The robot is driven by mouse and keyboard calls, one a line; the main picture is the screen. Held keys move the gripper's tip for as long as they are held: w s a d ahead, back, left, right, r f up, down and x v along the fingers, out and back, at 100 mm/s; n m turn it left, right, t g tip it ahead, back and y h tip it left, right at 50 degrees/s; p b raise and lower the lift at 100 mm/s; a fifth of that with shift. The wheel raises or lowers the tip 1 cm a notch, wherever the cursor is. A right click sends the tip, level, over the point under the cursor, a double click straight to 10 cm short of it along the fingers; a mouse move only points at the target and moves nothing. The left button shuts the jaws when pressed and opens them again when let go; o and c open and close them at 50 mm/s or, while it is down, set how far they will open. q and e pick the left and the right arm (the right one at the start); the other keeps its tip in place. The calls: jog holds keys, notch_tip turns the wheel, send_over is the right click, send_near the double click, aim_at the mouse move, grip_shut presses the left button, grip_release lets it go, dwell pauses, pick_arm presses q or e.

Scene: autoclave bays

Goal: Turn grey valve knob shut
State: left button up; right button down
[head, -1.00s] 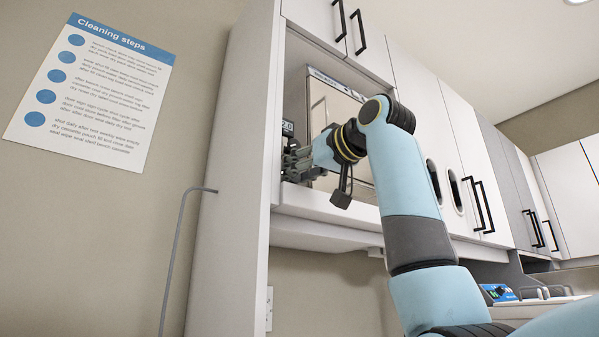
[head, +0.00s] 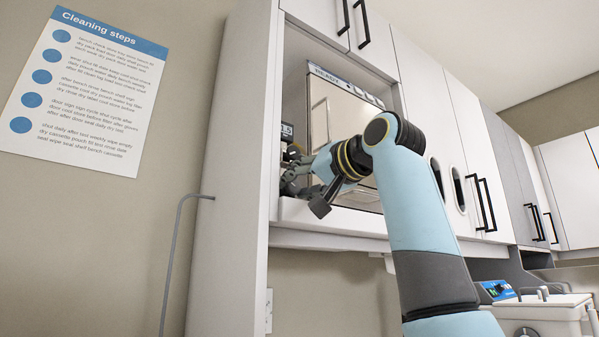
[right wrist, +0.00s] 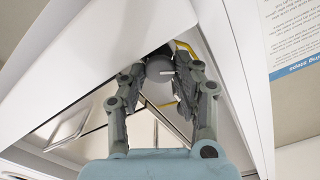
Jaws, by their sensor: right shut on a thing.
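The grey valve knob (right wrist: 158,68) shows in the right wrist view as a round grey face with a pale pointer line, between the fingers of my right gripper (right wrist: 163,80). The gripper is shut on it. In the head view my right gripper (head: 290,177) reaches into the left side of the autoclave bay, and its fingers hide the knob. The autoclave (head: 337,112) has a shiny door and a top strip reading READY. A small dark display (head: 287,130) sits just above the gripper, partly cut off. My left gripper is not in view.
The bay's white side panel (head: 234,130) stands close to the left of the gripper. White cupboard doors with black handles are above and to the right. A Cleaning steps poster (head: 85,92) hangs on the wall. A yellow bar (right wrist: 186,47) shows near the fingers.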

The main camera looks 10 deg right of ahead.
jog(key=shift+m+p, duration=0.35)
jog(key=shift+m, duration=0.15)
jog(key=c, duration=1)
grip_release()
jog(key=shift+s, duration=0.1)
jog(key=v, duration=1.1)
jog(key=shift+s+d, duration=0.2)
jog(key=shift+s, duration=0.15)
